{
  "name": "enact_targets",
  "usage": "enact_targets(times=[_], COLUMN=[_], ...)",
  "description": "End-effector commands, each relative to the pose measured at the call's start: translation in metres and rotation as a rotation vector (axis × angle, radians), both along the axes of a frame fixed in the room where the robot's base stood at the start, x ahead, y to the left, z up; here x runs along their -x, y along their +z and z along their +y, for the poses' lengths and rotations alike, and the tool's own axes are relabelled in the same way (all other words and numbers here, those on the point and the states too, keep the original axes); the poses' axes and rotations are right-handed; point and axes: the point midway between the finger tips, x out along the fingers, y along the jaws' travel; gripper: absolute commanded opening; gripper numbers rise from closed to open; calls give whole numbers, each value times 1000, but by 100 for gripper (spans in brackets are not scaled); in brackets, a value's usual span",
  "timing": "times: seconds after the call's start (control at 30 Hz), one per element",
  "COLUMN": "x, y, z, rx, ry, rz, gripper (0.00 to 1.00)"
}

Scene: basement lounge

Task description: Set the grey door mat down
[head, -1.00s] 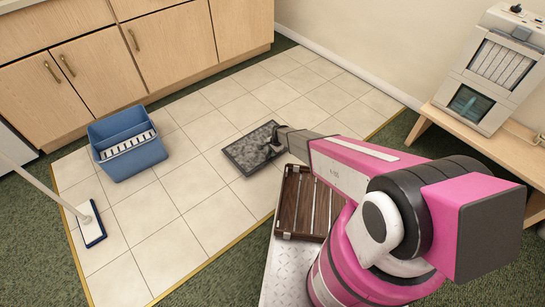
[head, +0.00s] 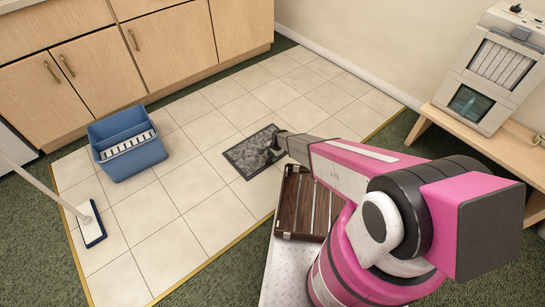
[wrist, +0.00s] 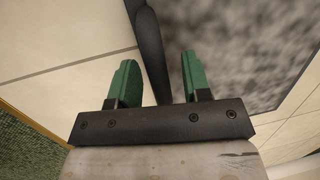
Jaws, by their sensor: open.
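The grey door mat (head: 250,153) lies on the pale floor tiles in the head view, a mottled grey rectangle with a dark border. In the wrist view its mottled surface (wrist: 240,45) and dark edge (wrist: 151,50) show close up. My gripper (wrist: 158,80) is open, its two green fingers apart with the mat's dark edge between them. In the head view my gripper (head: 277,146) is at the mat's right side, and the arm hides part of that side. I cannot tell whether the fingers touch the mat.
A blue bucket (head: 136,165) and a mop (head: 92,223) stand on the tiles to the left. Wooden cabinets (head: 175,40) line the back. A bench (head: 480,145) with a heater-like appliance (head: 485,80) is at the right. Tiles around the mat are clear.

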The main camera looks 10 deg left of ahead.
Motion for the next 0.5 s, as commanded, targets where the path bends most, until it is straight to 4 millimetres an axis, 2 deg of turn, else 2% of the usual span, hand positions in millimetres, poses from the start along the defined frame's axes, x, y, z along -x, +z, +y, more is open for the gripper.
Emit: enact_targets(times=[0.27,0.5], x=[1,1], y=[29,75], z=[-7,-17], rx=[0,-1], ry=[0,-1], rz=[0,0], gripper=[44,44])
